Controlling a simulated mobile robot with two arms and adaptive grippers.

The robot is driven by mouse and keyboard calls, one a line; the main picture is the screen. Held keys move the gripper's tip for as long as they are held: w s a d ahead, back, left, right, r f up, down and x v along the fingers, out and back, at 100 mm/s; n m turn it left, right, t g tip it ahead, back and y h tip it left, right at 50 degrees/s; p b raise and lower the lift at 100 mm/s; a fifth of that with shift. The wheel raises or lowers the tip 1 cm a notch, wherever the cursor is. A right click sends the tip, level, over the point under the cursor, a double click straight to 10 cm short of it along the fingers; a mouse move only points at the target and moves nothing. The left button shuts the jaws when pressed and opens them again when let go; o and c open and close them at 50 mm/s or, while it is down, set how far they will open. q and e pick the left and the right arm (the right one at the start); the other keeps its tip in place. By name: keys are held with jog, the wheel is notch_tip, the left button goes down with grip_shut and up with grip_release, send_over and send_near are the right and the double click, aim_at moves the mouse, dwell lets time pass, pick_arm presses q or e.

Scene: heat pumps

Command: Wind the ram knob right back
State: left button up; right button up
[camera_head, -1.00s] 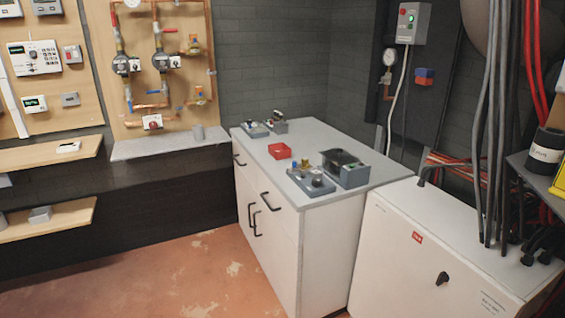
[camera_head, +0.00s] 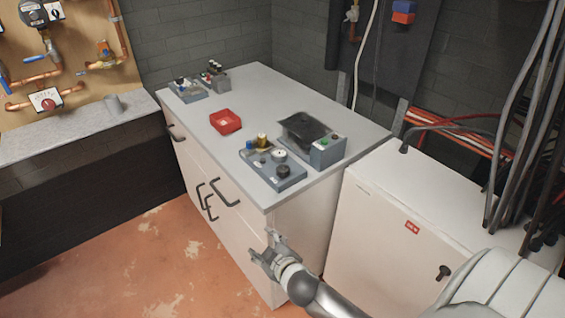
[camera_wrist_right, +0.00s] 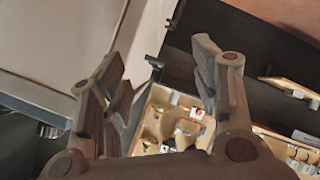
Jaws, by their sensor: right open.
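A grey fixture block (camera_head: 297,180) sits near the front edge of the white cabinet's top. It carries a black knob (camera_head: 284,171), a pale round dial (camera_head: 279,155), a brass part (camera_head: 262,141) and a blue part (camera_head: 250,146). I cannot tell for sure which of these is the ram knob; the black knob is nearest the edge. My right gripper (camera_head: 264,247) is in front of the cabinet, below its top edge and apart from the block. It is open and empty, and its spread fingers show in the right wrist view (camera_wrist_right: 162,84). My left gripper is not in view.
A grey box with a black top (camera_head: 327,153) stands just behind the block. A red tray (camera_head: 226,122) and two small fixtures (camera_head: 187,90) (camera_head: 217,82) sit farther back on the cabinet top (camera_head: 320,100). A white unit (camera_head: 385,235) stands at the right. The cabinet's drawer handles (camera_head: 224,195) project forward.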

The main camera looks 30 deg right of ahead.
jog(key=w+a+r+n+t+y, duration=0.2)
jog(key=w+r+n+t, duration=0.1)
jog(key=r, duration=0.8)
jog(key=w+a+r+n+t+y, duration=0.1)
jog(key=w+a+r+n+t, duration=0.2)
jog(key=r, duration=0.7)
jog(key=w+a+r+n+y, duration=0.2)
jog(key=a+r+n+y, duration=0.2)
jog(key=r+n+y, duration=0.35)
jog(key=n+g+h+p, duration=0.1)
jog(key=n+g+h, duration=0.9)
jog(key=n+g, duration=0.45)
send_near(283, 168)
jog(key=shift+n+t, duration=0.35)
jog(key=shift+n, duration=0.05)
jog(key=p+x, duration=0.2)
jog(key=x, duration=0.7)
jog(key=shift+s+f, duration=0.1)
jog(key=shift+s, duration=0.05)
